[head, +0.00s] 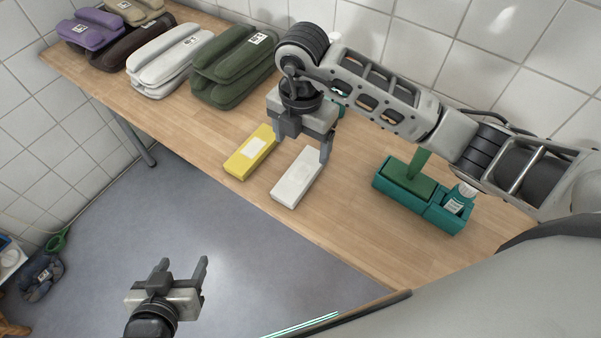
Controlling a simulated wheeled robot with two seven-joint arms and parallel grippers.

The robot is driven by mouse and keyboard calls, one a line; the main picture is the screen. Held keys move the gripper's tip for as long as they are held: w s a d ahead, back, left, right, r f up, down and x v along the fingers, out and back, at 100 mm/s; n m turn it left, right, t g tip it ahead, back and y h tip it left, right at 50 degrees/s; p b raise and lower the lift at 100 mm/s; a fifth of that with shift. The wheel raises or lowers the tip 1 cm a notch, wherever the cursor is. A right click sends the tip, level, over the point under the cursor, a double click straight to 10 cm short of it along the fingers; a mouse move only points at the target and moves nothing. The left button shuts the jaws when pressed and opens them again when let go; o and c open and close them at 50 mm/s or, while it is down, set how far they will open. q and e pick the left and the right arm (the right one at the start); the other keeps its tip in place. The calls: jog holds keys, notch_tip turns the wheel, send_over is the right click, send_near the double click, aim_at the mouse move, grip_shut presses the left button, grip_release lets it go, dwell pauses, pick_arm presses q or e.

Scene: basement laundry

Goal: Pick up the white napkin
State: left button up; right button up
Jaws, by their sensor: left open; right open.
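The white napkin (297,178) is a flat, folded white block lying on the wooden table near its front edge. My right gripper (302,148) is open and empty-looking at the napkin's far end. One finger shows on each side of that end; whether they touch it I cannot tell. My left gripper (184,263) is open and empty, low in the picture over the floor, away from the table.
A yellow folded block (250,152) with a white label lies just left of the napkin. A green caddy (423,198) with a bottle (458,200) stands to the right. Folded green (234,67), white (166,60) and purple (90,32) bundles line the back left.

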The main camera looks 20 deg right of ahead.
aim_at(300, 173)
notch_tip(300, 173, down, 10)
jog(key=shift+a+r, duration=0.1)
jog(key=c, duration=1.1)
